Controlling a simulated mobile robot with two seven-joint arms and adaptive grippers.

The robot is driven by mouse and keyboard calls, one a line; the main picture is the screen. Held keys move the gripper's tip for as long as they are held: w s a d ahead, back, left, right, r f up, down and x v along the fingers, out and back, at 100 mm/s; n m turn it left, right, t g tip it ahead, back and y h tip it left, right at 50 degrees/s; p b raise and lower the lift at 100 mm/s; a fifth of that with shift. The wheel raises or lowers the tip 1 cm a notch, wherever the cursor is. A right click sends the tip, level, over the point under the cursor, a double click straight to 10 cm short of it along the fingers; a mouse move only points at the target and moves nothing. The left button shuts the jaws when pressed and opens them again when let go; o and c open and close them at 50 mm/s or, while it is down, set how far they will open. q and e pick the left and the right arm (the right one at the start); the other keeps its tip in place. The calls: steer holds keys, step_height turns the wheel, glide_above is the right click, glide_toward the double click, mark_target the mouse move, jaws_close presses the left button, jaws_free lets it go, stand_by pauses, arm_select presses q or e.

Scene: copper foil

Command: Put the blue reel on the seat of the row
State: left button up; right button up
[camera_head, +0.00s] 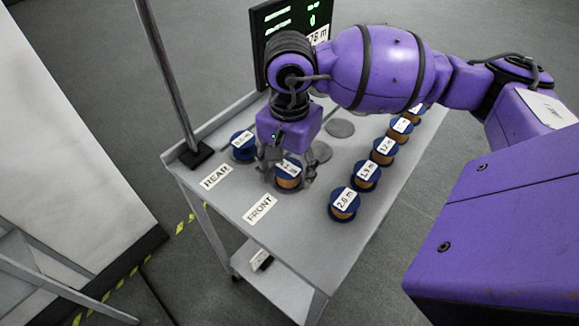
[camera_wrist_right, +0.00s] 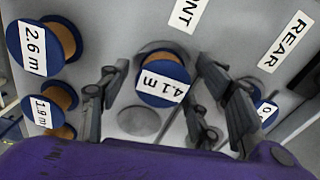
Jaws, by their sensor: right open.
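A blue reel of copper foil labelled 4.1 m (camera_head: 289,182) stands on the grey cart top, just behind the FRONT label (camera_head: 260,208). It also shows in the right wrist view (camera_wrist_right: 163,84), over a grey round seat whose edge shows behind it. My right gripper (camera_head: 287,180) is open around this reel, a finger on either side; in the wrist view (camera_wrist_right: 165,100) gaps show between fingers and reel. Two empty grey round seats, one nearer (camera_head: 320,152) and one farther (camera_head: 340,128), lie behind it. My left gripper is not in view.
Another blue reel (camera_head: 243,146) stands by the REAR label (camera_head: 215,177). A line of several blue reels, the nearest labelled 2.6 m (camera_head: 344,204), runs along the cart's right side. A dark display (camera_head: 290,18) and a metal post (camera_head: 166,75) stand at the cart's far and left edges.

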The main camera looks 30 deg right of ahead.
mark_target(289, 168)
steer(key=shift+r, duration=0.15)
step_height(289, 168, up, 12)
stand_by(0.5)
